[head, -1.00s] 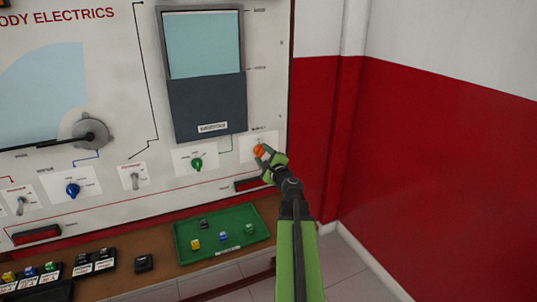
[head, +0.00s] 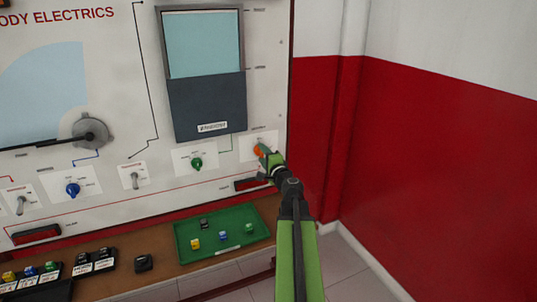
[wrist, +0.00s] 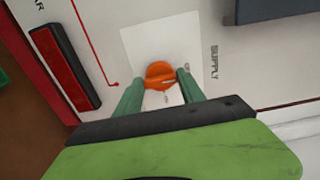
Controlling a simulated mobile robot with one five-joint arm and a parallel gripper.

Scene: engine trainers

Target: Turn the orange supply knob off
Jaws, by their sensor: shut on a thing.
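The orange supply knob (head: 258,151) is on a white plate at the right edge of the panel, partly hidden behind my gripper in the head view. In the wrist view the orange knob (wrist: 160,75) sits between my two green fingers, beside the printed word SUPPLY. My gripper (head: 266,156) reaches it from the lower right. In the wrist view my gripper (wrist: 158,84) is shut on the knob, with a finger at each side. The knob's exact pointing direction is hard to tell.
A green knob (head: 196,163) and a blue knob (head: 73,190) are to the left on the panel. A green tray (head: 182,243) with small coloured pieces lies on the ledge below. A red and white wall (head: 440,150) stands at the right, with free space before it.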

